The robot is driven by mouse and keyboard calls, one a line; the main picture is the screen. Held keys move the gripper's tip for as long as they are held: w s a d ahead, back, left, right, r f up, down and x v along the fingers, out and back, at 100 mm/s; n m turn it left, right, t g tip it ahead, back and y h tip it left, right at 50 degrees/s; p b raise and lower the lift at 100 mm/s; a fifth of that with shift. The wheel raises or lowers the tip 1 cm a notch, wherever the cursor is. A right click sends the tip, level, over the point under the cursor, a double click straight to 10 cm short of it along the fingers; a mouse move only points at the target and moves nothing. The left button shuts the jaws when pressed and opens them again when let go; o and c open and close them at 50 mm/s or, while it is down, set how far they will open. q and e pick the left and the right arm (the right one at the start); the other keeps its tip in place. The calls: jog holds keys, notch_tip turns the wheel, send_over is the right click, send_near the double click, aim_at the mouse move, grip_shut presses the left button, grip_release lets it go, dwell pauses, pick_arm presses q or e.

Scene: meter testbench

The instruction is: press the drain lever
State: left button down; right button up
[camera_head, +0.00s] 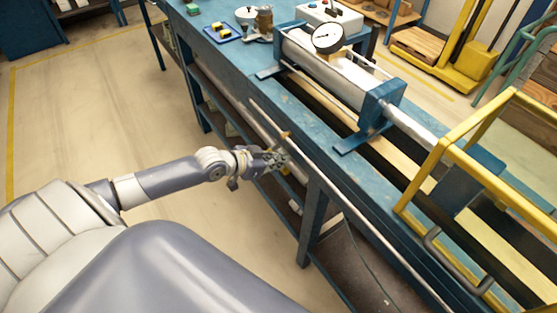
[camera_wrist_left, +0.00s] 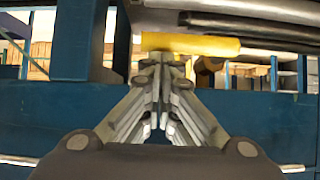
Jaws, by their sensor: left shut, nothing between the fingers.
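A yellow bar (camera_wrist_left: 190,43), which looks like the drain lever's handle, lies level just beyond and above my fingertips in the left wrist view. My left gripper (camera_wrist_left: 162,60) is shut and empty, its tips close below the bar; I cannot tell if they touch. In the head view my left gripper (camera_head: 281,158) is at the bench's front side, by the long pipe. A small orange-yellow piece (camera_head: 287,134) shows just above it there. The gripper hides part of that area. My right gripper is not in view.
The blue bench (camera_head: 245,72) carries a long cylinder with a dial gauge (camera_head: 328,38) and a yellow frame (camera_head: 440,150) at right. A blue leg (camera_head: 312,215) stands near my gripper. The floor (camera_head: 90,120) at left is clear.

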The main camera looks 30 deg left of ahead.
pick_arm(q)
jog(key=shift+d+f, duration=0.1)
jog(key=shift+f, duration=0.05)
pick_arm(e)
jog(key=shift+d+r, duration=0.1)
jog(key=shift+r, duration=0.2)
